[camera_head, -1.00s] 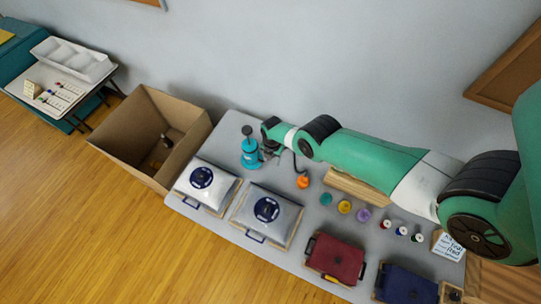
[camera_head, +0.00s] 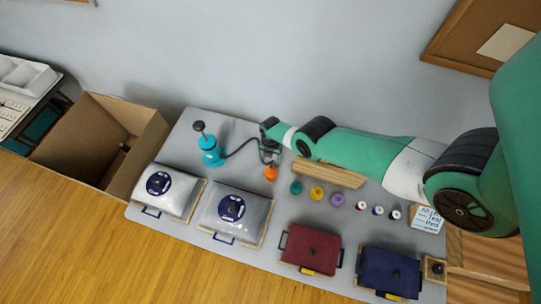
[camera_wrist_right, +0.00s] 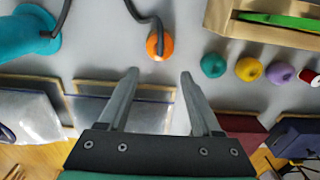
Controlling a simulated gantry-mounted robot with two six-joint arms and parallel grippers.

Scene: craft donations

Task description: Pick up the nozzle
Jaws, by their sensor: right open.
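A teal hand pump (camera_head: 210,155) with a black knob stands at the back left of the grey table; its teal base shows in the right wrist view (camera_wrist_right: 25,38). A dark hose (camera_head: 240,148) runs from it toward a small round orange piece (camera_head: 270,174), apparently the nozzle end. In the right wrist view the hose meets this orange piece (camera_wrist_right: 160,44), just beyond my fingertips. My right gripper (camera_wrist_right: 160,75) is open and empty, with the orange piece centred ahead of the gap. My left gripper is not in view.
Two white-and-grey bags (camera_head: 170,188) lie at the front left, with red (camera_head: 311,247) and blue (camera_head: 390,272) cases to their right. Several coloured spools and a wooden box (camera_head: 328,172) lie right of the orange piece. A cardboard box (camera_head: 72,130) stands left of the table.

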